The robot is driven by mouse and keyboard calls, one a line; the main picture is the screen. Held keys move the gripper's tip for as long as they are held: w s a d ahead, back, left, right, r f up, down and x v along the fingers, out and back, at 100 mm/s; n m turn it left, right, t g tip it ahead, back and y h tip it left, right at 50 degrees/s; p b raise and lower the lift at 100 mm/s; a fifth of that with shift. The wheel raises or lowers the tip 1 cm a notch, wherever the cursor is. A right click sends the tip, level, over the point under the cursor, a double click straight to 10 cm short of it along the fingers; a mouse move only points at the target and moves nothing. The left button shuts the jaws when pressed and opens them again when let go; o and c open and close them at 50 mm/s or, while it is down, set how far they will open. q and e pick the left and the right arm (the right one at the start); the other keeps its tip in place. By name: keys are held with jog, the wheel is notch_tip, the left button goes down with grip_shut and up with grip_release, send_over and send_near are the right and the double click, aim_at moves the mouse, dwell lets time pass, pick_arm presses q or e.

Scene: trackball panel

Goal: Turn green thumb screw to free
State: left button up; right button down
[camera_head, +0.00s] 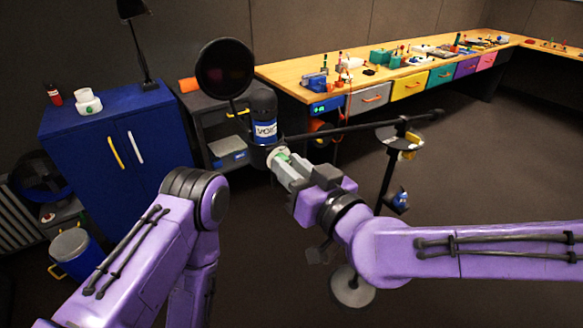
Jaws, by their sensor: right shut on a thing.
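The green thumb screw (283,156) shows as a small green patch beside a pale round part, at the lower end of a black cylinder (263,105) with a blue and white label. My right gripper (281,163) reaches in from the right and is shut on the thumb screw. Its grey fingers hide most of the screw, so I cannot tell how far it is turned. My left arm shows at the lower left, but its gripper is out of view.
A dark bar (350,128) runs right from the cylinder to a stand with a round base (352,288). A dark disc (225,68) rises above the cylinder. A blue cabinet (85,160) stands left. A long workbench (290,75) runs behind. Floor at right is clear.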

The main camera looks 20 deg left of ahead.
jog(key=m+b, duration=0.1)
jog(key=m, duration=0.7)
jog(key=m+b, duration=0.2)
jog(key=m, duration=0.7)
jog(key=m+b, duration=0.1)
jog(key=m, duration=0.8)
jog(key=shift+f+b, duration=0.25)
jog(key=shift+b, duration=0.05)
jog(key=c, duration=0.9)
grip_release()
jog(key=shift+c, duration=0.2)
